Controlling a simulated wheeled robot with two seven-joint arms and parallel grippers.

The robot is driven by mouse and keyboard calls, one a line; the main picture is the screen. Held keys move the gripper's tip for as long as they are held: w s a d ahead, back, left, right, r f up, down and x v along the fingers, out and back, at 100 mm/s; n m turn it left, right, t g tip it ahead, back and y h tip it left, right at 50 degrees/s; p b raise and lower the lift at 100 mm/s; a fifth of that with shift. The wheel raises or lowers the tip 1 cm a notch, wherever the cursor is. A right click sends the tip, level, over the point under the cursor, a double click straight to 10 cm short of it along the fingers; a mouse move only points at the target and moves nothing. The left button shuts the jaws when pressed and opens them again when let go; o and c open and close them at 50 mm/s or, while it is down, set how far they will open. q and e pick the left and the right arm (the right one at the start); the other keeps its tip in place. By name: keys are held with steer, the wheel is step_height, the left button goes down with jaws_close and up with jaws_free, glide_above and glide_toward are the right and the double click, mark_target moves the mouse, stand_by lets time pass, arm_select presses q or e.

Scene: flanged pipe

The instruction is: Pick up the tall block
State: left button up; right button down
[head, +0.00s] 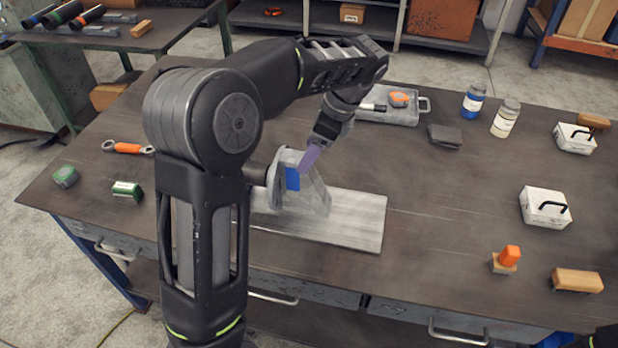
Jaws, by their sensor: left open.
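My left arm comes in from the left and bends over the table. Its gripper (311,157) points down and is open, just above a grey flanged pipe (317,196) with a blue patch on its flange. A narrow purple piece shows at the gripper's tip; I cannot tell whether it is a finger or a separate block. The pipe rests on a pale grey plate (352,222), partly hidden by my arm. No thing is clearly the tall block. An upright orange piece on a tan base (507,259) stands at the right front, far from the gripper. My right gripper is not in view.
The dark table (440,200) is clear right of the plate. A grey tray (408,116) lies behind the pipe. Two bottles (473,100), white boxes (545,207) and a wooden brush (577,281) are at the right.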

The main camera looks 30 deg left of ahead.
mark_target(307, 185)
arm_select(q)
steer(key=shift+f, duration=0.1)
steer(key=b+x, duration=0.2)
steer(key=shift+a+f+b, duration=0.15)
steer(key=shift+f+b, duration=0.15)
steer(key=shift+r, duration=0.1)
steer(key=shift+s, duration=0.1)
steer(key=p+x, duration=0.1)
steer(key=x, duration=0.4)
